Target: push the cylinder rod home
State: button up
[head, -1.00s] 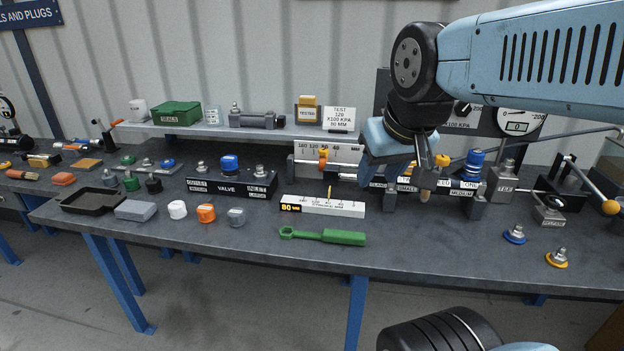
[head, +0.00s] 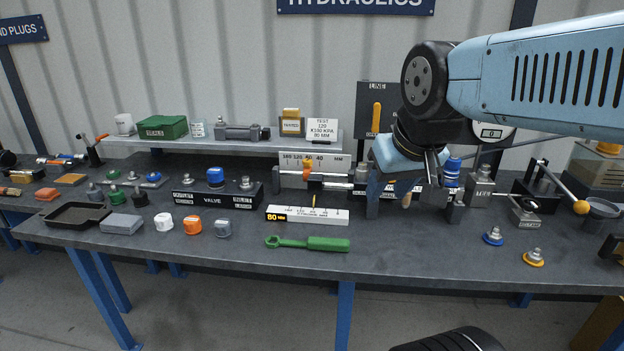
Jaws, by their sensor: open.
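The cylinder lies along the back of the bench. Its silver rod (head: 338,181) sticks out to the left, with an orange collar (head: 307,172) near its outer end. A white millimetre scale (head: 330,160) stands behind the rod. The cylinder body is mostly hidden behind my gripper, between a dark left end block (head: 372,195) and a right one (head: 455,208). My gripper (head: 420,190) is open, points down and overlaps the body in the picture, right of the rod. I cannot tell whether it touches anything. A tan tip shows below the gripper; what it belongs to is unclear.
A stroke gauge (head: 306,215) and a green spanner (head: 307,243) lie in front of the cylinder. The valve block (head: 213,197) stands to the left. A blue-topped fitting (head: 452,170) and a lever with an orange knob (head: 580,207) stand to the right. The front right bench is mostly clear.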

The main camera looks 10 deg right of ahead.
aim_at(316, 185)
jog(key=i, duration=0.85)
jog(key=u, duration=0.05)
